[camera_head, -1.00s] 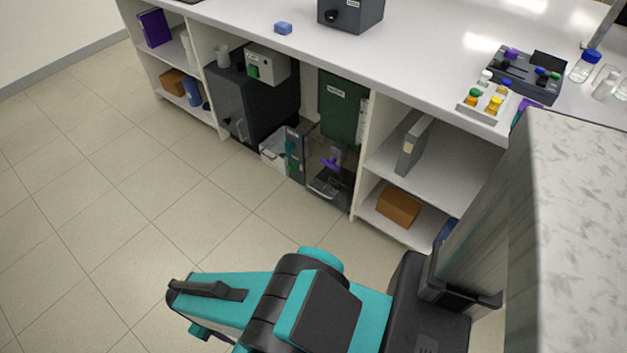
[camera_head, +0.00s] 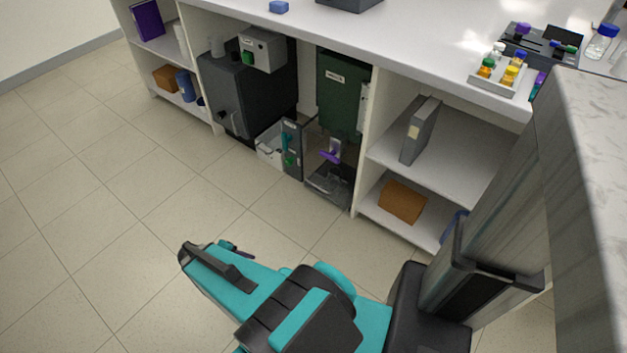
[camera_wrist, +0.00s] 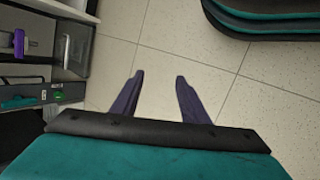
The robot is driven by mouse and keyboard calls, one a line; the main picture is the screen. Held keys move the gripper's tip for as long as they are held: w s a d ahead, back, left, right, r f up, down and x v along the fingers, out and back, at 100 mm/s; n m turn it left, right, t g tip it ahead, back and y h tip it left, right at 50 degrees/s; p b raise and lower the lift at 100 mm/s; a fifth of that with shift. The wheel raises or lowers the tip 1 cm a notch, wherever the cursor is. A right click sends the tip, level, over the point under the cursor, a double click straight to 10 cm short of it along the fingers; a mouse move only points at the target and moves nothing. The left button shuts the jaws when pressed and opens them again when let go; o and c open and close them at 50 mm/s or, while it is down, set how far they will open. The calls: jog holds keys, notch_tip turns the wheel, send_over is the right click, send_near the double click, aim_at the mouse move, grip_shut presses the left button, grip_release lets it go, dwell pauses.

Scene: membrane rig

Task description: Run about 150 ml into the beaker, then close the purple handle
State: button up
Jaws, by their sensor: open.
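The purple handle (camera_head: 330,156) sits low in the under-bench bay, in front of the green cabinet (camera_head: 341,95). It also shows at the left edge of the wrist view (camera_wrist: 19,43). Below the handle is a dark, partly clear tray or holder (camera_head: 328,186); I cannot make out the beaker or any liquid level there. My gripper (camera_wrist: 159,75) is open and empty over the floor, its two dark purple fingers apart. It is well away from the handle. In the head view my arm mostly hides the gripper.
A grey panel with a teal handle (camera_head: 286,142) stands left of the purple handle, beside a white bin (camera_head: 270,144). A dark grey cabinet (camera_head: 233,95) is further left. Shelves with a binder (camera_head: 420,130) and brown box (camera_head: 402,201) are right. The floor in front is clear.

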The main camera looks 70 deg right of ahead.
jog(key=w+d+f+m+h+b, duration=0.1)
jog(key=w+d+f+h+b, duration=0.15)
jog(key=d+b, duration=0.7)
jog(key=h+b, duration=0.9)
jog(key=b, duration=0.6)
send_near(328, 158)
jog(key=shift+w+a+f+g, duration=0.15)
jog(key=shift+w+g, duration=0.05)
jog(key=shift+g, duration=0.1)
jog(key=shift+p+x, duration=1.35)
jog(key=shift+x, duration=1.6)
jog(key=shift+s+d+f+b, duration=0.1)
jog(key=shift+d+b, duration=0.45)
jog(key=shift+d, duration=0.05)
jog(key=shift+b+x, duration=0.5)
jog(key=shift+x, duration=0.4)
